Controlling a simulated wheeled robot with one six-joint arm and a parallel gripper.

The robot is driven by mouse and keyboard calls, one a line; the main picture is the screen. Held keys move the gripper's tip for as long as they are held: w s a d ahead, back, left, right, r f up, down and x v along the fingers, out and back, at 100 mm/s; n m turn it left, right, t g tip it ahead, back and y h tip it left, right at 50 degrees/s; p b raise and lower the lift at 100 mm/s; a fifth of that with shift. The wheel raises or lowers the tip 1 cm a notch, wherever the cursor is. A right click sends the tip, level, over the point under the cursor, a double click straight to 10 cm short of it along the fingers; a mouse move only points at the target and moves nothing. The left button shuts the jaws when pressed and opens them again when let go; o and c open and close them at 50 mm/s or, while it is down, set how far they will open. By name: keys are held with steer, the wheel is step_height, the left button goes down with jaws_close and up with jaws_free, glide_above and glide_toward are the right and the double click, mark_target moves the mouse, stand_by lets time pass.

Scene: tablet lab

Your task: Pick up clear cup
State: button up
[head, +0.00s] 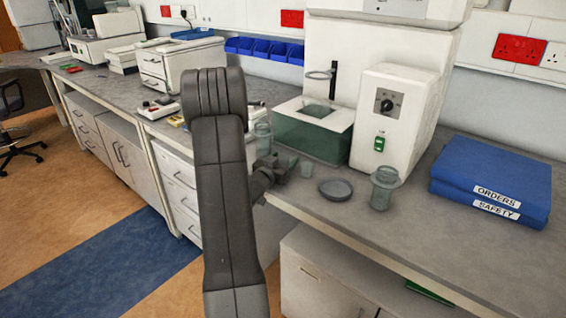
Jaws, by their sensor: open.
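A small clear cup (307,169) stands upright on the grey bench, near its front edge. My gripper (287,164) is open just left of this cup and low over the bench. Whether its fingers touch the cup cannot be told. A taller clear vessel (263,138) stands behind and left of my gripper, partly hidden by my arm. A larger clear jar with a wide rim (384,188) stands to the right.
A shallow grey dish (336,189) lies between the small cup and the jar. A white machine with a greenish clear tank (310,138) stands behind them. Blue binders (492,178) lie at the right. The bench's front edge (340,230) is close.

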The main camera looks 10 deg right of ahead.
steer(key=shift+w, duration=0.1)
steer(key=shift+c, duration=0.2)
steer(key=c, duration=0.8)
steer(key=shift+r, duration=0.1)
